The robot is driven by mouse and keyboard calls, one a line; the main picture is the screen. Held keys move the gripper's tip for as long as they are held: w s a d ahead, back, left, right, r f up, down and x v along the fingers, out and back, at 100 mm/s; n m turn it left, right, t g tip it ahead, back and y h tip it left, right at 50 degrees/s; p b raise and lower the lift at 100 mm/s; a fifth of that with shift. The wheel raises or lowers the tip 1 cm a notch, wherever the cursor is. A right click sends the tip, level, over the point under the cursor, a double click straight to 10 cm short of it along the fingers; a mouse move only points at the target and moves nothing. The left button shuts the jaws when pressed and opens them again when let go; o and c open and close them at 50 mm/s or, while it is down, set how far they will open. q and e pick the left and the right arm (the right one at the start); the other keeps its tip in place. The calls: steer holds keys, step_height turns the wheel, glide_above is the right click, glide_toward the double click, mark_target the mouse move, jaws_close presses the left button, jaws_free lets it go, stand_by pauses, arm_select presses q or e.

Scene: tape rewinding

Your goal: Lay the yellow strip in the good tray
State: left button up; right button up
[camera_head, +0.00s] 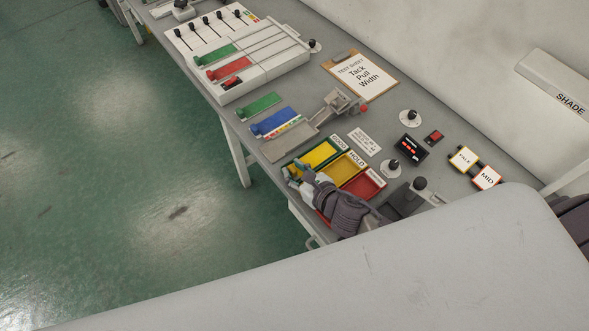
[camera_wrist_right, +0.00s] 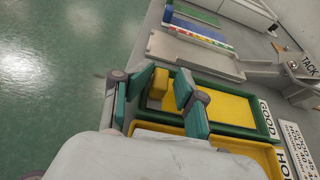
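The yellow strip (camera_head: 322,153) lies flat inside the green-rimmed tray (camera_head: 299,160) labelled GOOD. In the right wrist view the strip (camera_wrist_right: 235,108) runs along the tray floor, with its raised end block (camera_wrist_right: 158,88) towards my fingers. My right gripper (camera_head: 299,170) is at the near left end of this tray. In the wrist view its green fingertips (camera_wrist_right: 166,82) stand on either side of the block, with a small gap showing on the right side. My left gripper is not in view.
The yellow HOLD tray (camera_head: 343,170) and a red tray (camera_head: 371,183) stand beside the good tray. A grey plate with a lever device (camera_head: 341,104), blue and green strips (camera_head: 272,122) and a clipboard (camera_head: 362,76) lie further back. Small boxes and knobs stand right.

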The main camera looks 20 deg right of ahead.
steer(key=shift+s+f, duration=0.35)
steer(key=shift+f, duration=0.25)
steer(key=shift+r, duration=0.25)
steer(key=shift+r+p, duration=0.6)
steer(key=shift+p, duration=0.1)
steer(key=shift+s+d+f+b, duration=0.1)
steer(key=shift+s+d+b, duration=0.3)
steer(key=shift+s, duration=0.3)
steer(key=v, duration=0.3)
steer(key=b+v, duration=0.1)
steer(key=v, duration=0.5)
steer(key=shift+r+b, duration=0.4)
steer(key=shift+r, duration=0.05)
steer(key=shift+s+d+r, duration=0.2)
steer(key=shift+s+r, duration=0.1)
steer(key=shift+s, duration=0.05)
